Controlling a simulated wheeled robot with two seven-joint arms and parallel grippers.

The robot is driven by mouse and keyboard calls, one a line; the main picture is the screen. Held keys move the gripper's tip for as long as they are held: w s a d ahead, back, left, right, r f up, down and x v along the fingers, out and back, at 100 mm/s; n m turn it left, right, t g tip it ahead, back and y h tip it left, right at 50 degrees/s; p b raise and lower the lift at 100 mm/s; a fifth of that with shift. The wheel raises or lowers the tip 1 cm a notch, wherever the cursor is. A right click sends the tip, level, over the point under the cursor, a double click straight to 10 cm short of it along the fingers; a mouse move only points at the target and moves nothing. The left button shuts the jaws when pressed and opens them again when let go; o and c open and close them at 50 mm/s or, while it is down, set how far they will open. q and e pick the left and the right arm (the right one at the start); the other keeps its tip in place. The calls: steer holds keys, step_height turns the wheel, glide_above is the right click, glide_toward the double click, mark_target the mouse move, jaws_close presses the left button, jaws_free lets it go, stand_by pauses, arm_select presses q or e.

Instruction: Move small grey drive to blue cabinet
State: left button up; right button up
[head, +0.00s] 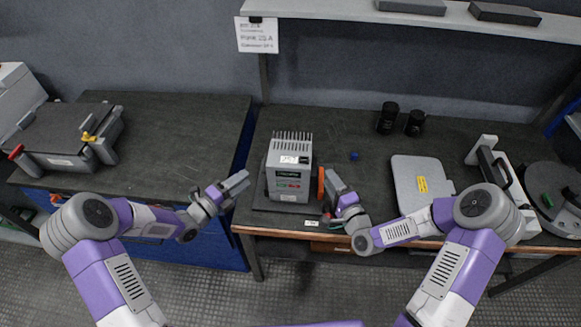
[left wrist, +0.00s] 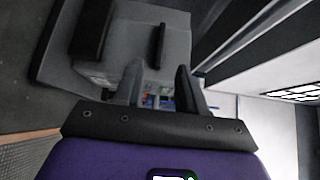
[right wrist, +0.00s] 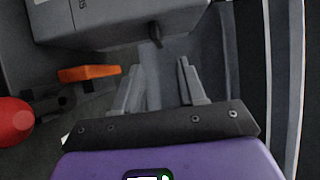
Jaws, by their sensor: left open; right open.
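The small grey drive (head: 288,168), a box with pale fins on top, stands upright on a dark base plate at the left end of the workbench. My left gripper (head: 236,184) is open just left of it, apart from it. The drive also shows ahead of those fingers in the left wrist view (left wrist: 175,42). My right gripper (head: 336,184) is open at the drive's right side, near an orange part (head: 321,183). The right wrist view shows the drive (right wrist: 125,18) beyond its empty fingers. The blue cabinet (head: 195,130) with a dark top stands at the left.
A grey machine (head: 62,135) takes up the cabinet top's left side; its right part is clear. On the workbench are two black cylinders (head: 388,118), a flat grey case (head: 419,184) and a small blue cap (head: 354,156). A shelf (head: 400,14) runs above. A gap separates cabinet and bench.

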arm_select(q)
steer(key=x, duration=0.7)
arm_select(e)
steer(key=x, duration=0.7)
arm_select(q)
jaws_close()
arm_select(e)
jaws_close()
arm_select(q)
steer(key=shift+d+r, duration=0.1)
stand_by(0.4)
